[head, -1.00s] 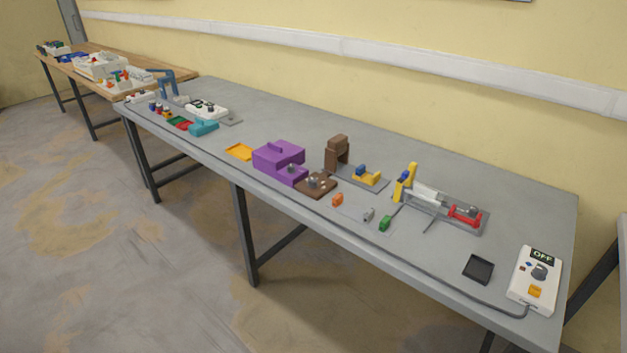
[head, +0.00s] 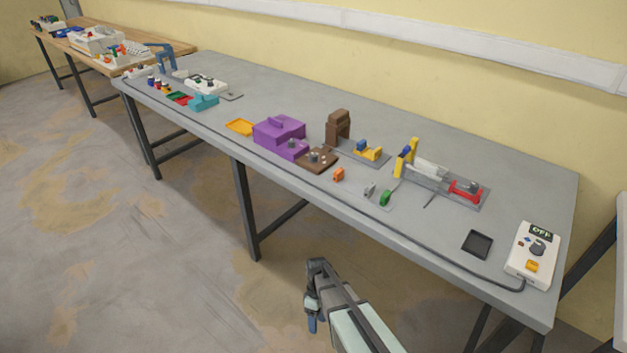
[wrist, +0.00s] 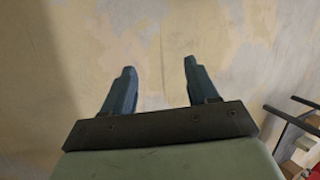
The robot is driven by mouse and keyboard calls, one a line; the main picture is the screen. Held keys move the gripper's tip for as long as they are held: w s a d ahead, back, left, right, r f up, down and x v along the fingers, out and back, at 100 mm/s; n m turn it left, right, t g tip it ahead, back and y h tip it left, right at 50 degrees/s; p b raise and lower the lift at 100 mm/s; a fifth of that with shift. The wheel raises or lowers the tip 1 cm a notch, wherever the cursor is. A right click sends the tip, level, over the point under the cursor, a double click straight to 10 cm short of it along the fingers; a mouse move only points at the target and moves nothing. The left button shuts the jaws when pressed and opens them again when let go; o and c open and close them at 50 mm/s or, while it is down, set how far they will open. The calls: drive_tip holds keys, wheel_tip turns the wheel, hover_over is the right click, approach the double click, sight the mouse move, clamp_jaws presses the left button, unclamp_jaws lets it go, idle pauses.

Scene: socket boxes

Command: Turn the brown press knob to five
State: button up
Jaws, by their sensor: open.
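A low brown plate (head: 323,166) with a dark knob (head: 314,156) on top sits near the table's front edge, beside the purple block. A tall brown press-like upright (head: 338,127) stands just behind it. The number at the knob is too small to read. My gripper (head: 312,325) is in front of the table, over the floor, well apart from the knob. In the wrist view my gripper (wrist: 160,64) is open and empty, its two blue fingers spread above bare floor.
The purple block (head: 278,131) stands left of the plate. An orange piece (head: 338,174), a green piece (head: 385,198) and a yellow-and-red fixture (head: 440,178) lie to its right. A white control box reading OFF (head: 532,254) sits at the right end. A cable runs along the front edge.

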sight(314, 154)
drive_tip(key=w+a+r+n+t, duration=0.1)
drive_tip(key=w+a+r+n, duration=1.1)
drive_tip(key=w+a+r, duration=1.05)
drive_tip(key=w+d+r+t, duration=0.1)
drive_tip(key=w+d+r, duration=0.3)
drive_tip(key=r, duration=0.3)
drive_tip(key=w+d+r+m+t, duration=0.1)
drive_tip(key=w+d+r, duration=0.4)
drive_tip(key=w+r, duration=0.1)
drive_tip(key=w+d+r+m, duration=0.1)
drive_tip(key=w+d+r, duration=0.3)
drive_tip(key=r, duration=0.4)
drive_tip(key=shift+w+d+r+t, duration=0.2)
drive_tip(key=shift+w+d+t, duration=0.2)
drive_tip(key=shift+w, duration=0.25)
drive_tip(key=w+d+r+m+t, duration=0.1)
drive_tip(key=w+d+r+m, duration=0.2)
drive_tip(key=d+r, duration=0.75)
drive_tip(key=f, duration=1.4)
drive_tip(key=shift+d+f, duration=0.1)
drive_tip(key=shift+d, duration=0.15)
